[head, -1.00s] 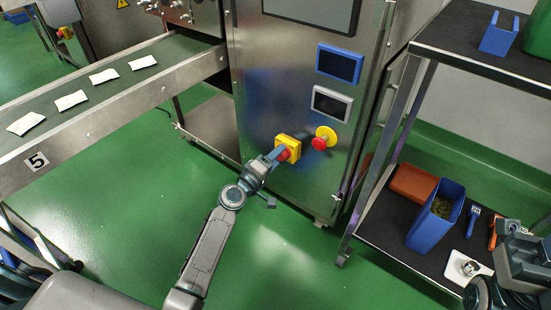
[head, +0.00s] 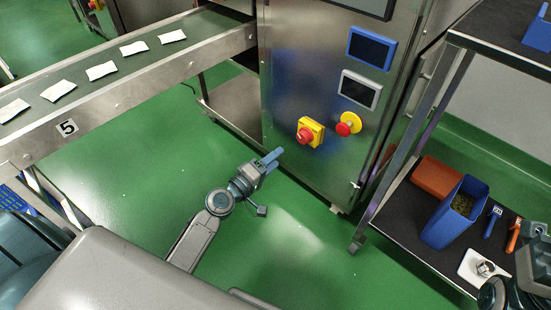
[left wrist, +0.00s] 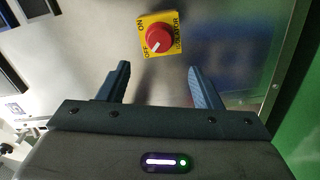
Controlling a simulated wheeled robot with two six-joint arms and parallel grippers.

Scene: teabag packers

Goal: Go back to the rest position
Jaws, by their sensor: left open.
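My left gripper (head: 272,158) is open and empty, in the air in front of the steel machine cabinet, below and left of the isolator switch (head: 310,132). The switch is a red knob on a yellow plate. In the left wrist view the isolator switch (left wrist: 159,38) lies ahead of the spread fingers of my left gripper (left wrist: 160,80), apart from them. The white mark on its knob points toward the OFF lettering. Part of my right arm shows at the lower right corner of the head view; its jaws cannot be made out.
A red stop button (head: 347,124) sits right of the switch, below two small screens. A conveyor (head: 150,78) with several white packets runs at left. A shelf rack (head: 400,225) at right holds a blue container (head: 452,228) and tools. Green floor (head: 130,200) lies open between.

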